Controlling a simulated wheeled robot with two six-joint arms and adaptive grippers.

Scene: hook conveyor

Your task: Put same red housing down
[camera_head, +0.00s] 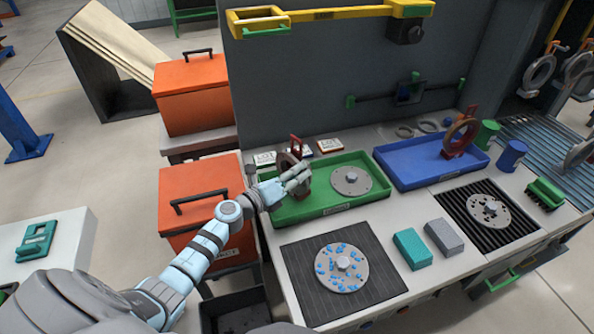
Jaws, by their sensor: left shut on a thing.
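A red housing (290,161), ring-shaped with a red top piece, stands upright at the left end of the green tray (322,208). My left gripper (300,180) is shut on this housing and partly hides it. I cannot tell whether the housing touches the tray floor. A second red ring-shaped housing (461,136) stands upright in the blue tray (403,184), away from my gripper. My right gripper is not in view.
A grey disc (351,181) lies in the green tray, right of my gripper. A dark mat (300,282) with a blue-dotted disc (342,267) is in front. Teal (411,248) and grey (444,236) blocks lie farther right. Orange boxes (193,92) stand left.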

